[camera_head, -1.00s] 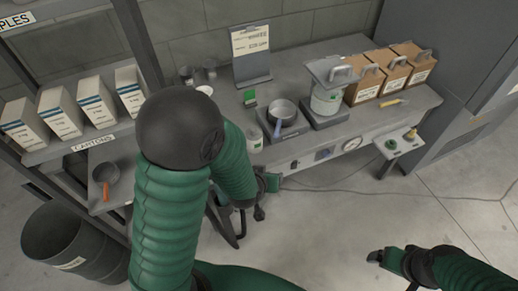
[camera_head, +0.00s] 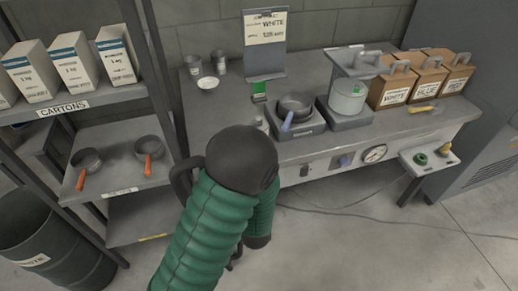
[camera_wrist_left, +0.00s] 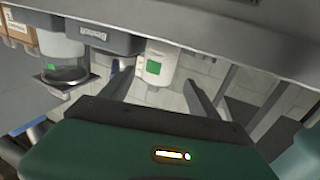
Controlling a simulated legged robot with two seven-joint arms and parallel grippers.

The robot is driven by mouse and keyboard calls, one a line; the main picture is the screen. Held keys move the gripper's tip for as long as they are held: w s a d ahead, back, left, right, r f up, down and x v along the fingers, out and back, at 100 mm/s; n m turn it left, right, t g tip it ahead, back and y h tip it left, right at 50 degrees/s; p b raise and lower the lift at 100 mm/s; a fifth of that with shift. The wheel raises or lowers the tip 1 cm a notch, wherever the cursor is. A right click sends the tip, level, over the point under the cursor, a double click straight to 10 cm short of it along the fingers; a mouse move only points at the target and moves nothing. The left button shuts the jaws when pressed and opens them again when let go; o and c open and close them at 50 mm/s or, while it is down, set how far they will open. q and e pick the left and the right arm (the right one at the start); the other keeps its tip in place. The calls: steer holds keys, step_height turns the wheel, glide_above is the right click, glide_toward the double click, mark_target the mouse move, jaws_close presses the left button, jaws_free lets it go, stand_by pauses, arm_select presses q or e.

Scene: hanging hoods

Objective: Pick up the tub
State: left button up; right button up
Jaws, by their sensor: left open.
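A white tub with a green label (camera_wrist_left: 155,68) shows in the left wrist view, between and beyond the two fingers of my open left gripper (camera_wrist_left: 160,90). In the head view only a pale bit of this tub (camera_head: 262,123) shows at the bench's front edge, left of a dark pan (camera_head: 294,106). My left arm covers the rest. My left gripper is hidden behind my arm in the head view. I cannot tell whether its fingers touch the tub. My right gripper is out of view.
A larger pale container (camera_head: 347,98) stands under a grey plate on the bench, with brown boxes (camera_head: 398,93) to its right. A shelf (camera_head: 118,160) with two orange-handled pans is at left. A drum (camera_head: 60,262) stands below it.

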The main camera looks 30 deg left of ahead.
arm_select(q)
steer(key=x, duration=0.9)
steer(key=shift+w+a+r, duration=0.15)
steer(key=shift+w+r, duration=0.1)
steer(key=shift+w, duration=0.15)
steer(key=c, duration=0.8)
